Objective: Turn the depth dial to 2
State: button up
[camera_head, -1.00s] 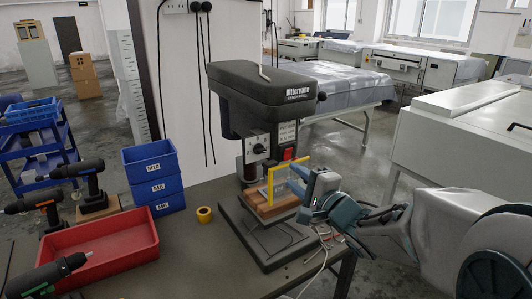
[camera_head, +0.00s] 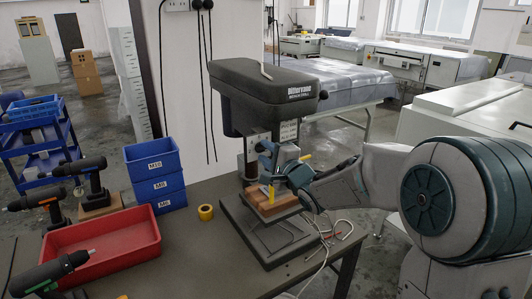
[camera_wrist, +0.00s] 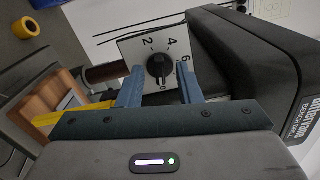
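The depth dial (camera_wrist: 157,66) is a black knob on a white plate (camera_wrist: 134,52) marked 0, 2, 4 and 6 in the wrist view. The knob's narrow end seems to point at the 0. My gripper (camera_wrist: 160,74) is open, with one blue finger on each side of the knob. Gaps show between the fingers and the knob. In the head view my gripper (camera_head: 265,153) is at the front of the drill press (camera_head: 262,92) and hides the dial.
A yellow tape roll (camera_head: 205,212), blue bins (camera_head: 155,188) and a red tray (camera_head: 105,249) stand to the left. Cables lie at the right table edge.

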jog(key=shift+a, duration=0.1)
grip_shut()
